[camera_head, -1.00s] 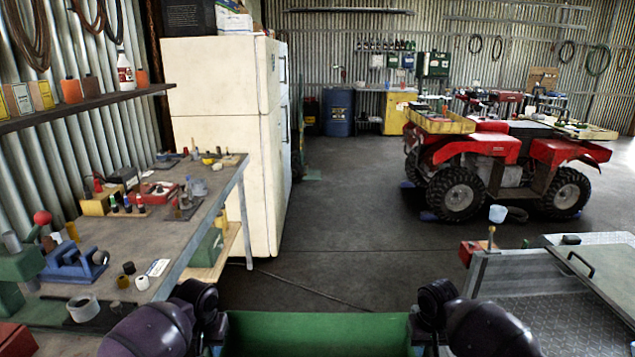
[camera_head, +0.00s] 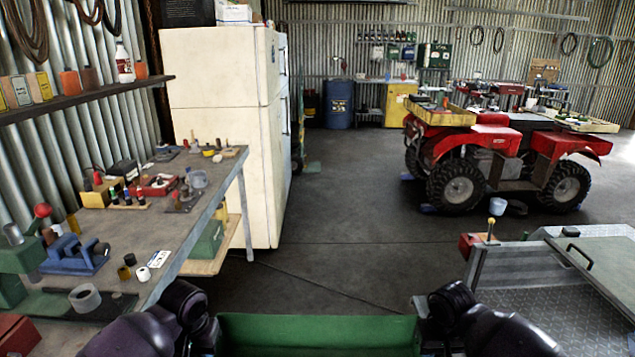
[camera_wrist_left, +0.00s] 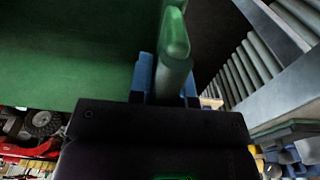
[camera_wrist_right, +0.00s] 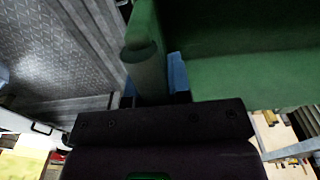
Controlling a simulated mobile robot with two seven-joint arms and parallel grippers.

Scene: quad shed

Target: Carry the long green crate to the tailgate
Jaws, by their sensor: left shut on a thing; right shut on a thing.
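The long green crate (camera_head: 318,334) is at the bottom middle of the head view, held between my two arms; only its upper part shows there. My left gripper (camera_wrist_left: 168,80) is shut on the crate's rounded end handle in the left wrist view, with the green crate wall (camera_wrist_left: 70,60) beside it. My right gripper (camera_wrist_right: 150,85) is shut on the handle at the other end, and the crate wall (camera_wrist_right: 240,80) shows on its right. The tailgate may be the grey tread-plate surface (camera_head: 560,310) at the lower right; I cannot tell for sure.
A workbench (camera_head: 110,235) with tools runs along the left. A cream fridge (camera_head: 225,140) stands behind it. The dark floor (camera_head: 330,220) between is clear.

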